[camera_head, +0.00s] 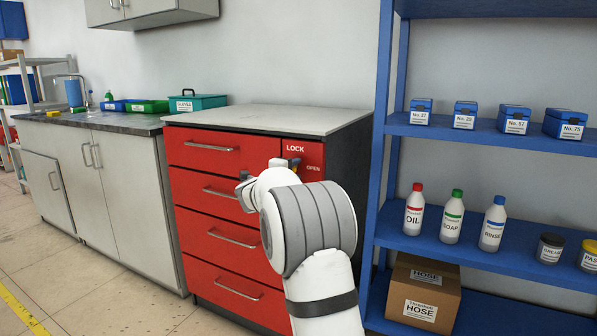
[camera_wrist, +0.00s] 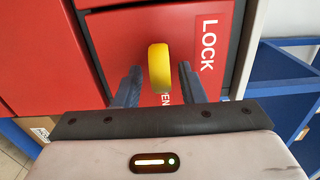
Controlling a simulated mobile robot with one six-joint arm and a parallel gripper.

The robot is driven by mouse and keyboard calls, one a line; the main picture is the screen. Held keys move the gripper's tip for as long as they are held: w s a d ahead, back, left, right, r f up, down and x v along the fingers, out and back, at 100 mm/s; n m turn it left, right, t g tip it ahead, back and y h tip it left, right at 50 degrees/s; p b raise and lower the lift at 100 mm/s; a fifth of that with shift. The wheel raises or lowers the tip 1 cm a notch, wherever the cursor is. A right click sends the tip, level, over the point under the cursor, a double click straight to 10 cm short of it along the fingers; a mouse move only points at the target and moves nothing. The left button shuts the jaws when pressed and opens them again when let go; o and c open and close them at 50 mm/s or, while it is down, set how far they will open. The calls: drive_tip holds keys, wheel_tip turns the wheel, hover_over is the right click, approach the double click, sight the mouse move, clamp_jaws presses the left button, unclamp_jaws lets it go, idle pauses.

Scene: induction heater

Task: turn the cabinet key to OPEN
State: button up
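The red cabinet (camera_head: 219,160) stands in the middle of the head view, with drawers on its left and a lock panel at its upper right. The panel carries a LOCK label (camera_head: 295,148) and an OPEN label (camera_head: 313,168). In the wrist view a yellow key (camera_wrist: 159,67) stands out from the red panel, beside the LOCK label (camera_wrist: 208,46). My gripper (camera_wrist: 158,80) is open, with one dark finger on each side of the key and a gap visible on both sides.
A blue shelf (camera_head: 420,236) with bottles, jars and small boxes stands close to the right of the cabinet. A cardboard HOSE box (camera_head: 423,292) sits low on it. A grey counter (camera_head: 100,122) adjoins on the left. Free floor (camera_head: 70,270) shows at lower left.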

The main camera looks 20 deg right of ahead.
drive_tip(key=p+v, duration=0.2)
drive_tip(key=v, duration=0.5)
drive_tip(key=shift+s+a, duration=0.25)
drive_tip(key=shift+a, duration=0.1)
drive_tip(key=s+a+r+n+t+y+p, duration=0.4)
drive_tip(key=a+r+n+y+p, duration=0.6)
drive_tip(key=r+n+p, duration=0.35)
drive_tip(key=s+a+r+n+g+y+p, duration=0.2)
drive_tip(key=s+a+n+y+p, duration=0.15)
drive_tip(key=s+p, duration=0.2)
drive_tip(key=s+a+r+n+g+y+p, duration=0.2)
drive_tip(key=s+a+n+p, duration=0.25)
drive_tip(key=s, duration=0.25)
drive_tip(key=s+d+n+g+p, duration=0.1)
drive_tip(key=s+n+g+p, duration=0.2)
drive_tip(key=s, duration=0.9)
drive_tip(key=s+d+r+n+g+h+p, duration=0.1)
drive_tip(key=s+n+g+p, duration=0.3)
drive_tip(key=s+p, duration=0.5)
drive_tip(key=s+g, duration=0.1)
drive_tip(key=s, duration=0.2)
drive_tip(key=shift+s+d, duration=0.2)
drive_tip(key=shift+d, duration=0.1)
